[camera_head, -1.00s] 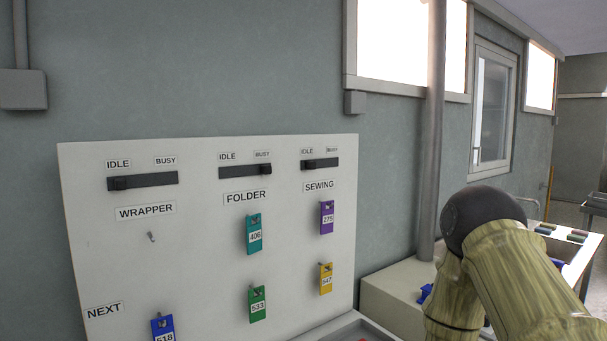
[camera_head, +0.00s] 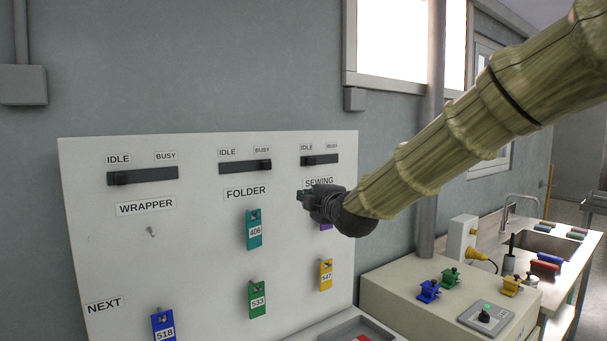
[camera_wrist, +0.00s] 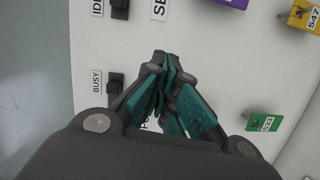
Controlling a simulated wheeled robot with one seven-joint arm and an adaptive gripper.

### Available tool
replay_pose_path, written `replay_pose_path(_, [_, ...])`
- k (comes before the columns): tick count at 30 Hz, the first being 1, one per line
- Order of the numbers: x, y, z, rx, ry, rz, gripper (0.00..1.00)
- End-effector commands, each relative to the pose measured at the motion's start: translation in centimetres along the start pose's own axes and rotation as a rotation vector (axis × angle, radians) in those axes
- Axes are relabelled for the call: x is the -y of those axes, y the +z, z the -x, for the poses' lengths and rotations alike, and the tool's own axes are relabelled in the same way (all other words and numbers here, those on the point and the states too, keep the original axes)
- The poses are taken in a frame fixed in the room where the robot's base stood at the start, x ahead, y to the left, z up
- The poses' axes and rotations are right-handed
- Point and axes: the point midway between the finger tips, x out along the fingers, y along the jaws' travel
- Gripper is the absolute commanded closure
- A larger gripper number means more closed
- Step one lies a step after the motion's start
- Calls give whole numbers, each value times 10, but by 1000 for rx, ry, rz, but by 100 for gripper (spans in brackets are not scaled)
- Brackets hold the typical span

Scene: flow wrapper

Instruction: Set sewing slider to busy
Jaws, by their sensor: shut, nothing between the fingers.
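The sewing slider (camera_head: 320,160) is a short dark track at the board's upper right, with IDLE and BUSY labels above its left and right ends. Its dark knob (camera_head: 308,162) is at the left, IDLE end; the knob also shows at the top edge of the wrist view (camera_wrist: 120,9). My gripper (camera_head: 302,195) is shut and empty, in front of the board, below the sewing slider and at the lower left of the SEWING label (camera_head: 319,182). Its teal-padded fingers also show in the wrist view (camera_wrist: 161,60). They appear apart from the knob.
The folder slider's knob (camera_head: 265,165) is at BUSY, close left of my gripper; the wrapper slider's knob (camera_head: 118,178) is at IDLE. A purple tag (camera_head: 326,227) hangs partly hidden behind my gripper. Teal (camera_head: 254,230), green and yellow tags hang lower. A grey pole (camera_head: 428,215) stands right.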

Motion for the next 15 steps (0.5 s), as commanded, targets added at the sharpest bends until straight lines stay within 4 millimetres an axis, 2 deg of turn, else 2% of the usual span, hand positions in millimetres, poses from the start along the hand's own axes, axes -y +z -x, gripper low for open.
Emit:
replay_pose_path(1, [-22,-6,3,-7,29,34,100])
replay_pose_path(3, [-44,-13,6,-13,57,73,100])
replay_pose_path(6, [-61,-18,9,-17,78,105,100])
replay_pose_path(15, [-66,-20,10,-18,85,115,100])
